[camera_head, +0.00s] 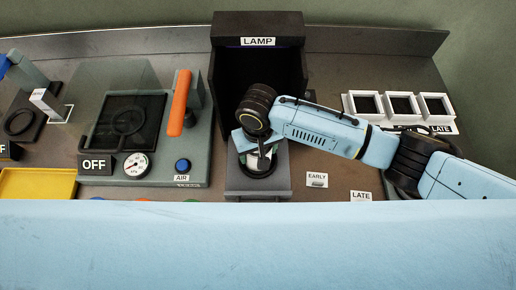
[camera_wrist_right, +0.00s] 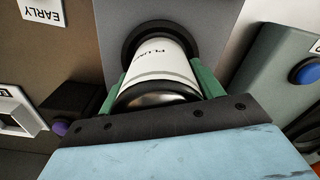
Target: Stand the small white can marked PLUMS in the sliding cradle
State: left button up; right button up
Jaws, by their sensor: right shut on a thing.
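The small white can marked PLUMS (camera_wrist_right: 160,63) is between the green fingers of my right gripper (camera_wrist_right: 160,88) in the wrist view. Its dark, silver-rimmed near end is closest to the palm. Its far end is at a black ring (camera_wrist_right: 133,38) on the grey sliding cradle (camera_head: 240,184); I cannot tell whether it rests fully inside. In the head view my right gripper (camera_head: 258,150) is over the cradle, in front of the LAMP box, and hides most of the can. My left gripper is not in view.
The dark LAMP box (camera_head: 258,62) stands behind the cradle. At its left is a machine with an orange handle (camera_head: 179,102), a gauge (camera_head: 136,165) and a blue AIR button (camera_head: 182,165). White square frames (camera_head: 401,105) stand right. EARLY (camera_head: 317,177) and LATE (camera_head: 361,196) labels lie in front.

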jog(key=o, duration=1.5)
jog(key=shift+o, duration=0.2)
jog(key=shift+r+p, duration=1.7)
jog(key=shift+p, duration=0.1)
jog(key=shift+r, duration=2.8)
